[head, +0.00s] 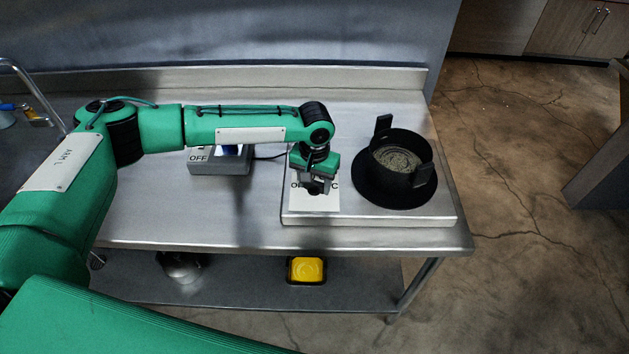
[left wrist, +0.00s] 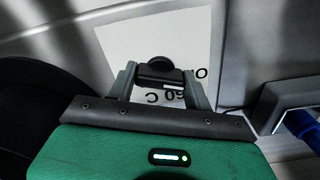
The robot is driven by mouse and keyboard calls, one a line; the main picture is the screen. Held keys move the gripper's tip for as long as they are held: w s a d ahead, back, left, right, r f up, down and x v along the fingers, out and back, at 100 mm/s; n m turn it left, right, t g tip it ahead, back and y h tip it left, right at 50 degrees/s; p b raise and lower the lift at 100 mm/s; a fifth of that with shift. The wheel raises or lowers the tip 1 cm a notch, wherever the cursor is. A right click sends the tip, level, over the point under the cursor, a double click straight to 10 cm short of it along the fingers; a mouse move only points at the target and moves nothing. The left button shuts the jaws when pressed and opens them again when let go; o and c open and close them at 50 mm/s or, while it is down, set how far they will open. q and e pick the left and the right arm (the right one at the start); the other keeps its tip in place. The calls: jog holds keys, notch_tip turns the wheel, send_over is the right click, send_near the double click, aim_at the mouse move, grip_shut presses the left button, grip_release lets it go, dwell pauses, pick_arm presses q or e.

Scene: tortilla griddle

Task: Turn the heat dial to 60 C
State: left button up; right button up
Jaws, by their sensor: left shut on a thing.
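The black heat dial (left wrist: 158,66) sits on a white label card (left wrist: 112,45) in the left wrist view, between the two fingers of my left gripper (left wrist: 160,82). The gripper is shut on the dial. The card shows upside-down print, with "60 C" partly covered by the gripper and an "O" to the right. In the head view my left gripper (head: 318,187) points down over the card (head: 315,204) at the front left of the steel griddle unit (head: 375,217), hiding most of the dial. I cannot tell exactly which mark the dial points at.
A black pan (head: 398,190) with greyish contents stands on the right of the unit. A grey switch box (head: 220,167) marked "OFF" stands to the left, with a cable running right. The steel counter's front left (head: 190,215) is clear. A yellow item (head: 306,269) is on the lower shelf.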

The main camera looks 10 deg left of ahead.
pick_arm(q)
jog(key=m+p, duration=0.2)
jog(key=shift+r+m+p, duration=0.2)
jog(key=shift+m+p, duration=0.1)
jog(key=shift+m, duration=0.1)
jog(key=m+p, duration=0.2)
jog(key=m, duration=0.1)
jog(key=shift+m, duration=0.3)
jog(key=m+p, duration=0.1)
jog(key=m, duration=0.2)
jog(key=shift+m, duration=0.3)
jog(key=shift+w+f+m+p, duration=0.1)
jog(key=shift+m+p, duration=0.6)
jog(key=shift+m, duration=1.2)
jog(key=o, duration=1)
